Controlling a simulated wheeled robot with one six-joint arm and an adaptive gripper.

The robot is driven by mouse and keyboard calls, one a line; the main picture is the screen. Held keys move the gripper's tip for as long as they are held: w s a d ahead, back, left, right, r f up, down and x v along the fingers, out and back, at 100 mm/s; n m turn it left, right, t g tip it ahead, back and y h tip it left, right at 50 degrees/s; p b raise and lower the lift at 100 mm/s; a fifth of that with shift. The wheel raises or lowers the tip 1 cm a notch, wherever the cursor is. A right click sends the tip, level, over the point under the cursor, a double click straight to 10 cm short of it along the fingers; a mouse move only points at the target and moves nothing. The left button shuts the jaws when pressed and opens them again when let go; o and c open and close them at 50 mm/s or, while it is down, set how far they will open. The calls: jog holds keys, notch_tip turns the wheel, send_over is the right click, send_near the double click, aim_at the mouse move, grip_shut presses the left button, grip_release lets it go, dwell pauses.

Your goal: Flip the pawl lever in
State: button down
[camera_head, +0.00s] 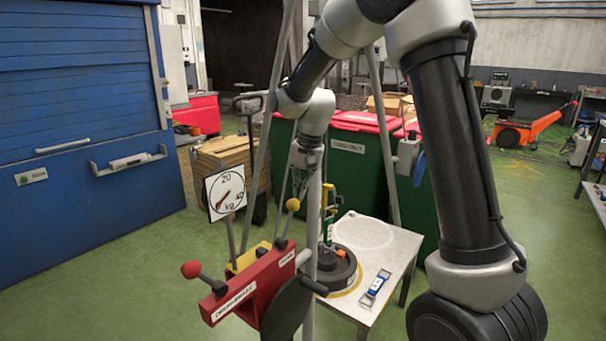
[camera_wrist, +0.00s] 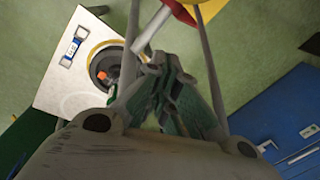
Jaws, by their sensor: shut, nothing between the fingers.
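A red winch housing (camera_head: 245,290) with white labels stands at the lower middle of the head view. A lever with a yellow ball knob (camera_head: 293,205) rises from its right part, beside a label that may read "PAWL". Another lever with a red ball knob (camera_head: 191,269) sticks out to the left. My gripper (camera_head: 303,160) hangs above the housing, near and above the yellow knob; its fingertips are hard to make out there. In the wrist view my gripper (camera_wrist: 165,62) is shut and empty. Contact with the lever cannot be told.
A white table (camera_head: 398,262) bears a dark round weight (camera_head: 338,268) and a small blue device (camera_head: 375,284). Tripod legs (camera_head: 380,120) stand close around my arm. Green bins (camera_head: 352,165) stand behind; floor is free at left.

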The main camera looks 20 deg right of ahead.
jog(key=shift+s+a+r, duration=0.2)
jog(key=shift+s+a, duration=0.05)
jog(key=shift+s, duration=0.35)
jog(key=shift+s+a+r, duration=0.2)
jog(key=shift+s+a, duration=0.1)
jog(key=shift+s, duration=0.25)
jog(key=shift+s+a+r, duration=0.2)
jog(key=shift+s+a, duration=0.05)
jog(key=shift+s, duration=0.35)
